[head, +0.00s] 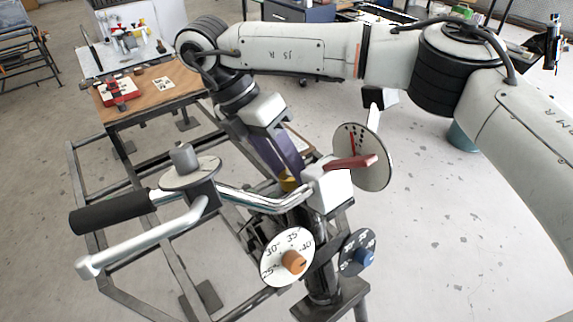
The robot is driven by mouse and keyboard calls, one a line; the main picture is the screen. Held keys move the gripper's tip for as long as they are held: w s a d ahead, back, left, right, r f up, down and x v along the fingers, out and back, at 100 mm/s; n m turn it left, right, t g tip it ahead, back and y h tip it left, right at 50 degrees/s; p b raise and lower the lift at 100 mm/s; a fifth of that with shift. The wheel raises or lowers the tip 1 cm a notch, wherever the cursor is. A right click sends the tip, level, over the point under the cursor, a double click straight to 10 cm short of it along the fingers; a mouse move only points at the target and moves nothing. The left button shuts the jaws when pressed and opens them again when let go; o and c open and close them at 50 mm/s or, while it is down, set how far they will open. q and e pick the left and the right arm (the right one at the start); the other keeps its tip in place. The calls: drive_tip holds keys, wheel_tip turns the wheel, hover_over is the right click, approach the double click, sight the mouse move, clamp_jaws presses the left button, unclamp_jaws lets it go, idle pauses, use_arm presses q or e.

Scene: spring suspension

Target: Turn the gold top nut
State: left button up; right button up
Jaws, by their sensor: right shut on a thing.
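The gold top nut (288,184) shows as a small yellow patch at the head of the suspension stand, left of a white block. My right gripper (286,171) reaches down to it from above, with its purple fingers shut on the nut. The fingers and the handlebar hide most of the nut, so its turn angle cannot be read. My left gripper is out of view.
A handlebar with a black grip (112,212) sticks out left. A white dial with an orange knob (293,262), a dark dial with a blue knob (365,257) and a disc with a red lever (350,162) surround the stand. A wooden-topped table (150,98) stands behind left.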

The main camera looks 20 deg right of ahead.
drive_tip(key=o, duration=1)
drive_tip(key=shift+f, duration=0.1)
drive_tip(key=shift+o, duration=0.2)
drive_tip(key=p+v, duration=0.1)
drive_tip(key=v, duration=0.9)
drive_tip(key=shift+r, duration=0.25)
